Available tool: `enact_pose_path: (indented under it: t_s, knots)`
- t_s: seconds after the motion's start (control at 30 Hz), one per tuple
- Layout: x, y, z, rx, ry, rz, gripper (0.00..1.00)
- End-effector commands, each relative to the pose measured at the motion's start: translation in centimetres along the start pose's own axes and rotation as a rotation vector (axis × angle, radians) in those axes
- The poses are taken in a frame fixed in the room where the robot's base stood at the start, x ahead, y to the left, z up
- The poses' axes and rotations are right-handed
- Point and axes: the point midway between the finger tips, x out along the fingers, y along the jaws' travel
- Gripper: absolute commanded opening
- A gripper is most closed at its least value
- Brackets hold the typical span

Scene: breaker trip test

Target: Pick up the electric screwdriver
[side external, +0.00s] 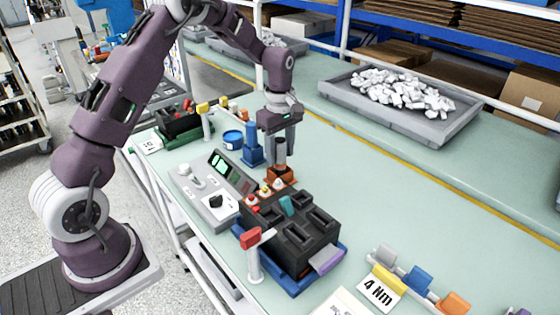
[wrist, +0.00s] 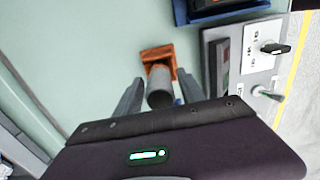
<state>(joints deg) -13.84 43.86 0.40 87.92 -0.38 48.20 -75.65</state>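The electric screwdriver, as I take it, is a grey-brown cylinder (side external: 280,158) standing upright in an orange holder (side external: 280,176) on the bench. In the wrist view the cylinder (wrist: 160,86) rises from the orange holder (wrist: 157,52) toward the camera. My gripper (side external: 281,147) points down over it in the side view. In the wrist view my gripper (wrist: 158,90) is open, one finger on each side of the cylinder, with a visible gap on the left and a narrower one on the right. The cylinder's lower end is hidden in the holder.
A blue stand (side external: 252,150) is close left of the holder. A grey control box (side external: 212,195) and a black block on a blue tray (side external: 290,284) stand in front. A grey tray (side external: 430,128) of white parts lies at the back. The right bench middle is clear.

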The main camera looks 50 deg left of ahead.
Motion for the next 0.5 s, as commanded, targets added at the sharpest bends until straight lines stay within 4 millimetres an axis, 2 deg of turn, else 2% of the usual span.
enact_pose_path:
  t_s: [0.03, 0.2, 0.5]
  knots:
    - [-0.01, 0.0, 0.0, 0.0, 0.0, 0.0, 0.34]
    - [-0.03, -0.01, 0.0, 0.0, 0.0, 0.0, 0.01]
    - [-0.47, 0.05, -0.01, 0.001, 0.001, 0.002, 0.0]
